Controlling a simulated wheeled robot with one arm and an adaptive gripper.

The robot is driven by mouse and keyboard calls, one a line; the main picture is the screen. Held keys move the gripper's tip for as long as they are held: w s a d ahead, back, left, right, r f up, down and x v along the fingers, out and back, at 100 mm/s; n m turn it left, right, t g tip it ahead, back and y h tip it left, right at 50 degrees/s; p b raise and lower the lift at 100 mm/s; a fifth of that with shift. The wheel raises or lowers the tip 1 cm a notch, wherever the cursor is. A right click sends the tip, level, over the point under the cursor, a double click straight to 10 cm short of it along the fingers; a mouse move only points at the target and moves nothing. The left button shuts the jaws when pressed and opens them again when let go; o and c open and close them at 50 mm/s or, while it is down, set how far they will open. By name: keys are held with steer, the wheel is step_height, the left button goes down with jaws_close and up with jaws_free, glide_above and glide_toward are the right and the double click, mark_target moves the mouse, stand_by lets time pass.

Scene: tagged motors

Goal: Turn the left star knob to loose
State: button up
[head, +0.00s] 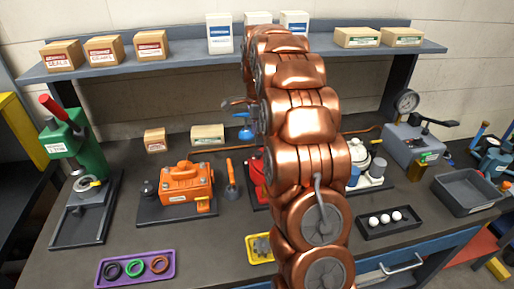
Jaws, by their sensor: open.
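My copper arm rises through the middle of the picture. Small grey parts of my gripper (238,104) show at the arm's left edge, above the bench; the gripper is open, and the rest is hidden behind the arm. I cannot make out a star knob with certainty. An orange motor (187,184) stands on a dark base at centre left, with a dark round part (149,188) at its left end. A red unit (257,180) is mostly hidden behind my arm. A white unit (361,154) stands right of the arm. My gripper looks apart from all of these.
A green press (79,145) stands at the left. A purple tray (137,269) with rings and a partly hidden yellow tray (253,255) lie in front. A black tray (387,233) with white balls, a grey bin (477,205) and a gauge unit (411,140) are right. A shelf (190,60) holds boxes.

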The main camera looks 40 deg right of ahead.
mark_target(257, 152)
step_height(257, 152, down, 5)
steer(key=shift+s+f+p, duration=0.1)
steer(key=shift+s+p, duration=0.05)
steer(key=shift+p, duration=0.95)
steer(key=shift+f, duration=0.65)
jaws_close()
